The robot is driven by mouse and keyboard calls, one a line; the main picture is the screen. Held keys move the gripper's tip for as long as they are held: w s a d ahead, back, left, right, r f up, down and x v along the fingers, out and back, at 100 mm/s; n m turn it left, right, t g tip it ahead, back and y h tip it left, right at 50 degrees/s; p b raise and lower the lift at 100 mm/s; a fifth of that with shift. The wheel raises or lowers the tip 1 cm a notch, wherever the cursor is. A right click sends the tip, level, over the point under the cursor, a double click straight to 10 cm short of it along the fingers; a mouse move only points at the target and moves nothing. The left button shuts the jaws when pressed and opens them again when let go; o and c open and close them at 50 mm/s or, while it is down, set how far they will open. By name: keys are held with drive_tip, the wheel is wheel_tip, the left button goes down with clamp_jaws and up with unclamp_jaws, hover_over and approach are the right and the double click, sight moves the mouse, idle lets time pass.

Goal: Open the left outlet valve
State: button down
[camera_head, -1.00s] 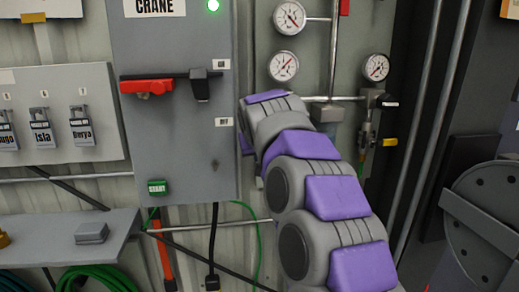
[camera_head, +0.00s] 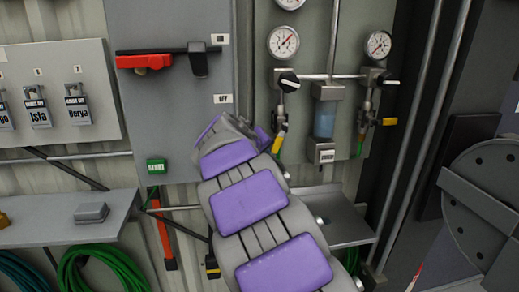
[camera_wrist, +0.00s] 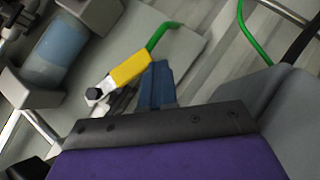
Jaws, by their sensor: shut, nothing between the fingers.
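The left outlet (camera_head: 289,82) hangs under the left gauge on the panel and has a dark fitting with a black-and-white handle. Below it a yellow lever (camera_head: 279,141) slants down beside the end of my arm. In the wrist view the yellow lever (camera_wrist: 130,68) lies just beyond my gripper (camera_wrist: 158,72), with a green hose running from its end. My blue fingers are shut and empty, close to the lever; I cannot tell whether they touch it. In the head view my arm hides the gripper.
The right outlet (camera_head: 372,85) has its own yellow lever (camera_head: 389,121), sticking out sideways. A bluish filter bowl (camera_head: 325,120) hangs between the outlets. A grey cabinet (camera_head: 175,95) stands left, a small shelf (camera_head: 345,215) lies below, and vertical pipes (camera_head: 420,110) stand right.

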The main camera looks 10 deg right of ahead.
drive_tip(key=shift+d+f+n+h, duration=0.25)
drive_tip(key=shift+d+f+h, duration=0.2)
drive_tip(key=shift+d, duration=0.15)
drive_tip(key=shift+d+f+n+h, duration=0.25)
drive_tip(key=shift+d+f+h, duration=0.15)
drive_tip(key=shift+d, duration=0.2)
